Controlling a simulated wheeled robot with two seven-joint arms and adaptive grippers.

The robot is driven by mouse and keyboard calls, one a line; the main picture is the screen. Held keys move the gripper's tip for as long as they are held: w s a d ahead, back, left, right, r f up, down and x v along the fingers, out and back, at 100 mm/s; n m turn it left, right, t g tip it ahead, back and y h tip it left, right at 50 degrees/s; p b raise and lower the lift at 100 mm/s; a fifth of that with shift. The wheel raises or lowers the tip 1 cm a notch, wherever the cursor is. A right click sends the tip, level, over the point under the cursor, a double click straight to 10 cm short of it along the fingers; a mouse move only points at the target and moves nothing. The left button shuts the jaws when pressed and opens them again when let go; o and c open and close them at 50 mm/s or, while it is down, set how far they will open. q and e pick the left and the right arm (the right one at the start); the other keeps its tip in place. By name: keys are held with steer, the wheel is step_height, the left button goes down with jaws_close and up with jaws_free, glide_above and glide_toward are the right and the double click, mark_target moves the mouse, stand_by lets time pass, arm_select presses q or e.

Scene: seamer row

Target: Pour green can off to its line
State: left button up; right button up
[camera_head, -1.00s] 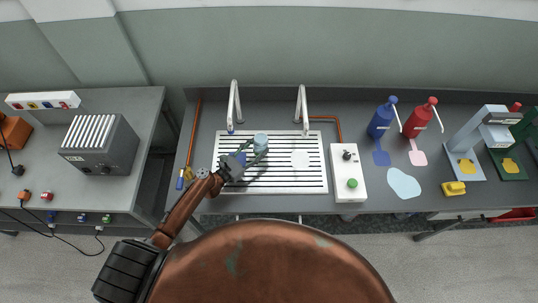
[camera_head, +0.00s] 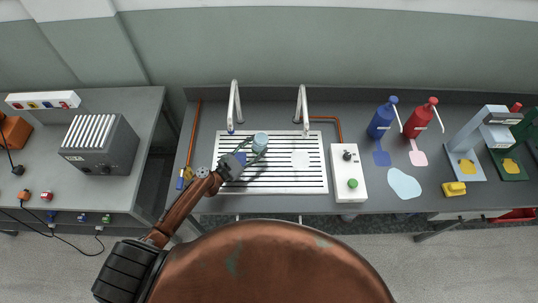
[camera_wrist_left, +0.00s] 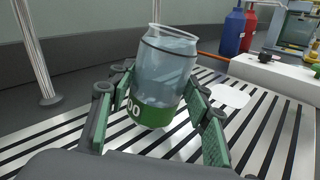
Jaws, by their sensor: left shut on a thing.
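The green can (camera_head: 260,138) is a clear can with a green band at its base and a dark line around it near the top; pale liquid shows inside. My left gripper (camera_head: 254,154) is shut on it over the slatted drain grate (camera_head: 285,184). In the left wrist view the can (camera_wrist_left: 163,75) stands between the two green-padded fingers (camera_wrist_left: 163,104), its top leaning somewhat to the right. The liquid surface appears close to the dark line; I cannot tell whether it meets it. Whether the can touches the grate is unclear. My right gripper is out of view.
Two spouts (camera_head: 234,104) (camera_head: 302,106) stand behind the grate. A white round patch (camera_head: 300,159) lies on the grate. A white control box (camera_head: 348,171) with a green button is on the right. Blue (camera_head: 381,120) and red (camera_head: 420,119) bottles stand farther right.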

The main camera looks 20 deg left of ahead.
arm_select(q)
steer(key=shift+w+a+r+m, duration=0.1)
steer(key=shift+a+r+m, duration=0.2)
steer(key=shift+m, duration=0.5)
steer(key=shift+w+a+r+m, duration=0.1)
steer(key=shift+r+m, duration=0.3)
steer(key=shift+m, duration=0.4)
stand_by(3.4)
steer(key=shift+d, duration=0.1)
steer(key=n, duration=0.1)
steer(key=f+n, duration=0.1)
steer(key=n, duration=0.1)
steer(key=d+f+n, duration=0.1)
steer(key=n, duration=0.1)
steer(key=shift+s+d, duration=0.1)
steer(key=shift+s, duration=0.2)
steer(key=shift+d+n, duration=0.1)
steer(key=shift+n, duration=0.3)
steer(key=s+r+n+t+y+b, duration=0.1)
steer(key=s+r+n+y, duration=0.4)
steer(key=s+r, duration=1)
steer(key=s+t+y, duration=0.1)
steer(key=s+y, duration=0.1)
steer(key=y, duration=0.1)
steer(key=shift+d+r+n+t+y+b, duration=0.3)
steer(key=shift+d+b, duration=0.05)
